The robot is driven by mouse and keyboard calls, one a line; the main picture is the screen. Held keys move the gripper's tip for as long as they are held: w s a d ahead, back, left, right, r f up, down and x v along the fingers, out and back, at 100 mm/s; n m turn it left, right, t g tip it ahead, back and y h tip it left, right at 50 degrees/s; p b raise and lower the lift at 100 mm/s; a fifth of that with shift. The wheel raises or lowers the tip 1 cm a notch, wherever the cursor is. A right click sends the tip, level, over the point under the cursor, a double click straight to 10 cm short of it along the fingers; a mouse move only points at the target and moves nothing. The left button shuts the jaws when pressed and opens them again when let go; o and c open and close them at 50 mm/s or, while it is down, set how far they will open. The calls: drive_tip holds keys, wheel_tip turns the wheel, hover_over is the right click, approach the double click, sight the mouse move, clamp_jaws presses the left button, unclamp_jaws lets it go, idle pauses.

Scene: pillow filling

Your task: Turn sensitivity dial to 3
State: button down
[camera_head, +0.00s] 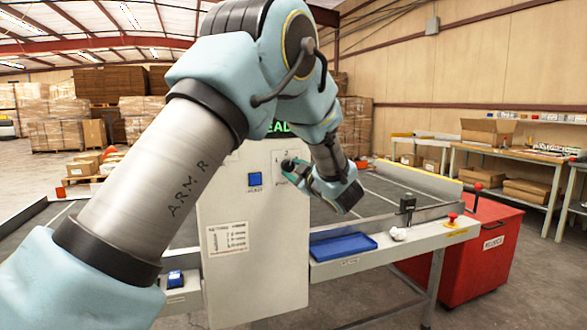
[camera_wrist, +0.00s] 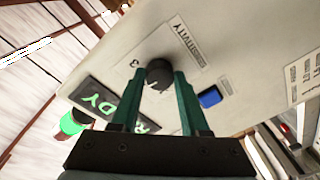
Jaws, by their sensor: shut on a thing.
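The sensitivity dial (camera_wrist: 159,75) is a round dark knob on the pale machine panel (camera_wrist: 225,45), under the label SENSITIVITY (camera_wrist: 185,42) in the wrist view. A printed 3 shows to the left of the dial. My gripper (camera_wrist: 160,80) has its two green fingers on either side of the dial and is shut on it. The exact setting of the pointer is too small to read.
A blue button (camera_head: 255,179) is on the panel and also shows in the wrist view (camera_wrist: 210,98). A green READY display (camera_wrist: 112,102) is near the dial. A blue tray (camera_head: 343,246) lies on the side shelf, and a red bin (camera_head: 490,250) stands at the right.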

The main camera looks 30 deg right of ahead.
drive_tip(key=m+p, duration=0.2)
drive_tip(key=m, duration=0.3)
drive_tip(key=shift+a+m, duration=0.1)
drive_tip(key=shift+m, duration=0.3)
drive_tip(key=shift+a+f+m+t+h+p, duration=0.1)
drive_tip(key=shift+m+t+h+p, duration=0.3)
drive_tip(key=shift+m, duration=0.75)
drive_tip(key=shift+f+m+h+p, duration=0.1)
drive_tip(key=shift+m+p, duration=0.45)
drive_tip(key=shift+m, duration=0.6)
drive_tip(key=shift+c, duration=2)
unclamp_jaws()
drive_tip(key=s+b, duration=0.2)
drive_tip(key=s, duration=0.8)
drive_tip(key=shift+s+a+f+b, duration=0.35)
drive_tip(key=shift+a+f+b, duration=0.05)
drive_tip(key=shift+f, duration=0.05)
drive_tip(key=shift+w, duration=0.1)
